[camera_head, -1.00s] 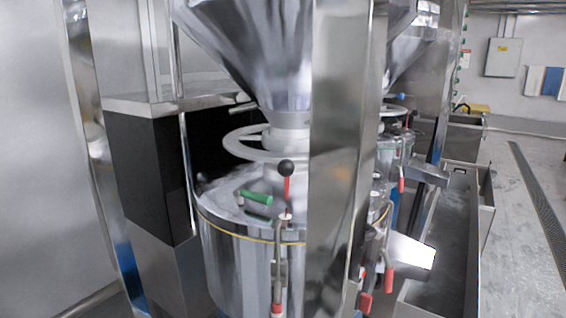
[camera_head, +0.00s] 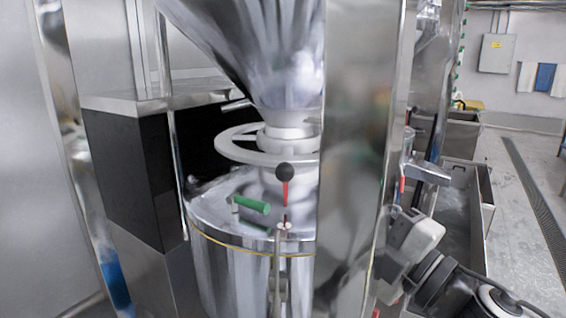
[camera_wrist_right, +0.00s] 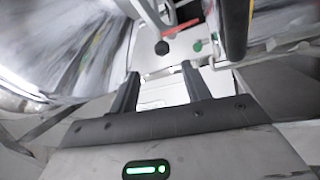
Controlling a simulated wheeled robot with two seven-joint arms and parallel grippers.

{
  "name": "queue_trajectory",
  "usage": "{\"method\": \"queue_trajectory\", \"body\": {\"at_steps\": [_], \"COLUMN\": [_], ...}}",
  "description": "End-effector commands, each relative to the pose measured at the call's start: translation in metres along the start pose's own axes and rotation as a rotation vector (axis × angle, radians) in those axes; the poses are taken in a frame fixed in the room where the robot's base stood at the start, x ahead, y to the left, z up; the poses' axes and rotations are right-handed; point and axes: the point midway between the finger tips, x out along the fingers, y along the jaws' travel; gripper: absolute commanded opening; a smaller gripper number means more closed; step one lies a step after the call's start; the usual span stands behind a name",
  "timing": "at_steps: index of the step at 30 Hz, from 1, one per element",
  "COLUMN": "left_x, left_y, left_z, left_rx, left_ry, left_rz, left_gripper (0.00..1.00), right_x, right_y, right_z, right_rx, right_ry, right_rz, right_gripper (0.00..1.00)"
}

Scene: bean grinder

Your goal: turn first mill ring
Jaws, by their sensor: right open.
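The first mill's ring (camera_head: 238,147) is a pale grey hand ring around the neck under the steel hopper (camera_head: 262,50), above the mill drum's lid. The steel column hides its right part in the head view. My right arm (camera_head: 415,240) comes in from the lower right behind that column, which hides its gripper there. In the right wrist view my right gripper (camera_wrist_right: 160,85) is open, with nothing between its fingers. A black ball knob on a red lever (camera_wrist_right: 162,47) and a green handle (camera_wrist_right: 198,45) lie beyond the fingertips. My left gripper is not in view.
The wide steel column (camera_head: 355,150) stands right in front of the mill. A black-knobbed lever (camera_head: 284,173) and a green handle (camera_head: 252,205) stick up at the lid. Steel troughs (camera_head: 462,205) line the right, with open floor (camera_head: 510,220) beyond.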

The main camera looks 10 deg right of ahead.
Motion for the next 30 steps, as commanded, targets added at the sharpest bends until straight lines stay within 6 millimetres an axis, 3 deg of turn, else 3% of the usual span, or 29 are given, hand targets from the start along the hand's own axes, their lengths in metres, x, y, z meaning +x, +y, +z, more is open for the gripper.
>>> {"method": "queue_trajectory", "body": {"at_steps": [9,21,30], "left_x": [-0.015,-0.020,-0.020], "left_y": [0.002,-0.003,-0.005], "left_z": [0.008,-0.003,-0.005], "left_rx": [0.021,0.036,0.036], "left_ry": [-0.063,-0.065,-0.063], "left_rz": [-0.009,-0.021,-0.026], "left_gripper": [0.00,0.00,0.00], "right_x": [0.051,0.130,0.151], "right_y": [0.006,0.003,0.000], "right_z": [-0.001,-0.001,0.001], "right_rx": [0.002,0.003,0.003], "right_ry": [-0.001,-0.002,-0.003], "right_rz": [0.004,0.001,-0.001], "right_gripper": [0.48,0.48,0.48]}}
